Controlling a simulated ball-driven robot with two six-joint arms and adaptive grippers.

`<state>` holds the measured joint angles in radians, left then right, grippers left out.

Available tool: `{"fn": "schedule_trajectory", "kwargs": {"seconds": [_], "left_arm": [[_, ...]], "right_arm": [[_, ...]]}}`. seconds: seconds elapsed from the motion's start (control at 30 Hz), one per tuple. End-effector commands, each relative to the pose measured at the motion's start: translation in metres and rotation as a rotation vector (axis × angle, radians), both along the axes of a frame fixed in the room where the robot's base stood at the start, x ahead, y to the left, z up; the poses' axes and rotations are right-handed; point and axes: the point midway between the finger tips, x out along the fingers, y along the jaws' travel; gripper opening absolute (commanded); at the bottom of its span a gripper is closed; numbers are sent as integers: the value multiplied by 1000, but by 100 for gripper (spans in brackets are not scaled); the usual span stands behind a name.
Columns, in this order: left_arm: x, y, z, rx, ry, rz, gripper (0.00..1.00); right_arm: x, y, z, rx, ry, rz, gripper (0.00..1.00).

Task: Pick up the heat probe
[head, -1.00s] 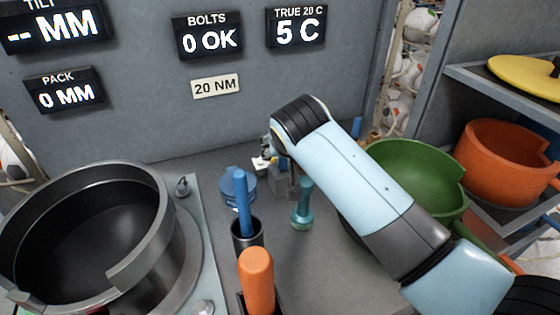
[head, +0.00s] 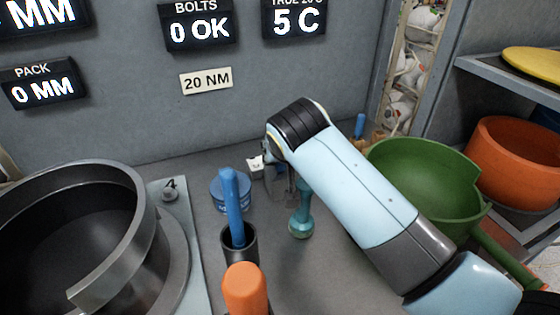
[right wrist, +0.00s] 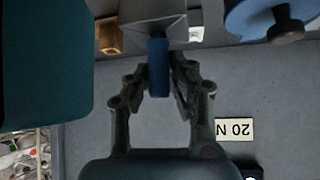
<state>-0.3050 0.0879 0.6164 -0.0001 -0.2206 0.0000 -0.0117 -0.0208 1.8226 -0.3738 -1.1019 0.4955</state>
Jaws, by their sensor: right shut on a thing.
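In the right wrist view a short blue handle (right wrist: 158,82), apparently the heat probe's, stands between my right gripper's fingers (right wrist: 160,78). The fingers are shut on it. Its far end meets a grey block (right wrist: 150,12). I cannot tell whether it is still seated there. In the head view my right gripper (head: 275,172) is mostly hidden behind my own pale blue arm, near the back wall, and the probe is hidden there too. My left gripper is not in view.
A blue tool (head: 231,195) stands in a dark cup, with an orange handle (head: 244,288) in front. A blue tin (head: 217,194) and a teal tool (head: 301,222) stand close to the gripper. A metal ring vessel (head: 135,220) is at left, a green pan (head: 430,185) at right.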

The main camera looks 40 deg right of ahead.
Motion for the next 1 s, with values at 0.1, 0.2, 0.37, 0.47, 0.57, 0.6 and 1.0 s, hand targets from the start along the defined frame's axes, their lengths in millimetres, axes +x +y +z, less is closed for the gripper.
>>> {"fn": "schedule_trajectory", "kwargs": {"seconds": [0.1,0.2,0.37,0.47,0.57,0.6,1.0], "left_arm": [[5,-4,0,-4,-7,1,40],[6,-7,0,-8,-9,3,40],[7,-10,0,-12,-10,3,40],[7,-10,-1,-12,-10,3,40],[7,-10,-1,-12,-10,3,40],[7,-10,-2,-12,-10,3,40],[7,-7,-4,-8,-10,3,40]], "right_arm": [[0,0,0,-1,2,0,0],[0,0,0,-1,2,0,0],[0,0,0,-3,1,0,0],[0,-1,2,-3,0,0,0],[1,-1,14,-2,-3,-1,0],[1,-1,22,-2,-6,-1,0],[1,-1,94,-2,-1,-1,0]]}}
